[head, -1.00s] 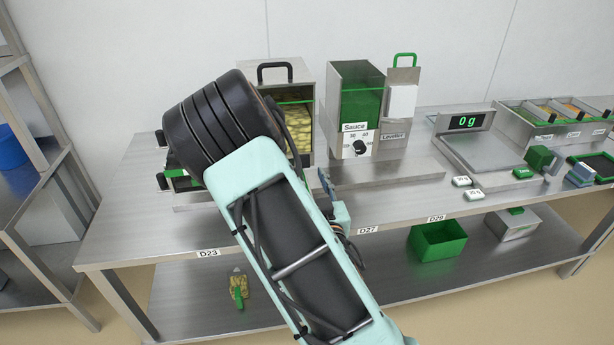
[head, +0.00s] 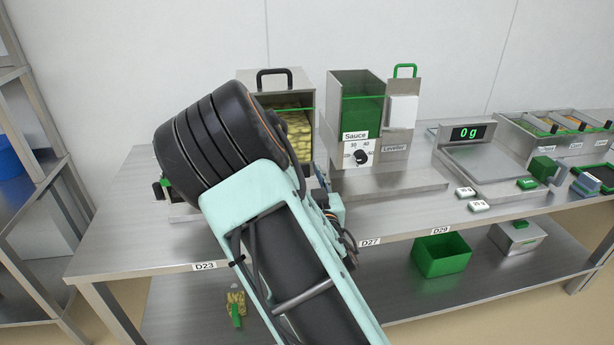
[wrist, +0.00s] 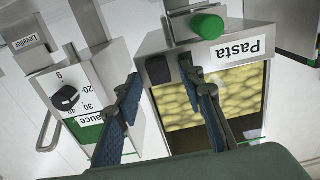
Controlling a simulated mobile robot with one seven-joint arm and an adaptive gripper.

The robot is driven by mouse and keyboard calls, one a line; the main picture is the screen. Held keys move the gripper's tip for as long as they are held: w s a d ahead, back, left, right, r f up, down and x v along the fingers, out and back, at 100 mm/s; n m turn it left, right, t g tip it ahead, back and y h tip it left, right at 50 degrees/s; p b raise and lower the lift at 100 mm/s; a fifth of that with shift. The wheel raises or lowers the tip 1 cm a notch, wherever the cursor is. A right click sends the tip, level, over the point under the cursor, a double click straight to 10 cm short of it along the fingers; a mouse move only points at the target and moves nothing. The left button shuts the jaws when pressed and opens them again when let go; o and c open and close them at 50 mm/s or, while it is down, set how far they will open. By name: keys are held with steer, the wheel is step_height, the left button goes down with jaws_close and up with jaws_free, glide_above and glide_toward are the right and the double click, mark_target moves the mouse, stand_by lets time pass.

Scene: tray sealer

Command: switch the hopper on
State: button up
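The pasta hopper (head: 248,84) stands at the back of the bench, a steel box with a black top handle and yellow pasta behind its window. My arm hides its lower left part in the head view. In the wrist view, the hopper (wrist: 262,99) appears upside down with a "Pasta" label. A black switch-like block (wrist: 158,70) is on its front, beside a green cylindrical part (wrist: 207,27). My gripper (wrist: 162,75) is open and empty, its fingers apart in front of the hopper, with the black block between the fingertips in the picture. I cannot tell whether they touch.
The sauce dispenser (head: 356,110) with its black dial stands right of the hopper, close to my left-hand finger in the wrist view. The leveller (head: 400,112) adjoins it. A scale (head: 485,160) reading 0 g is farther right. The bench front (head: 120,232) is clear at left.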

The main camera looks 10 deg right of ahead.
steer(key=shift+c, duration=0.2)
jaws_close()
steer(key=shift+f+b, duration=0.4)
steer(key=shift+b, duration=0.85)
steer(key=shift+f+t+b, duration=0.1)
steer(key=shift+t+b, duration=0.4)
steer(key=shift+b, duration=0.55)
steer(key=t+b, duration=0.1)
steer(key=b, duration=0.3)
steer(key=t+b, duration=0.1)
steer(key=b, duration=0.4)
steer(key=shift+f+t, duration=0.3)
steer(key=shift+r+t+b, duration=0.2)
steer(key=shift+t+b, duration=0.1)
steer(key=shift+b, duration=0.7)
steer(key=shift+o, duration=0.2)
jaws_free()
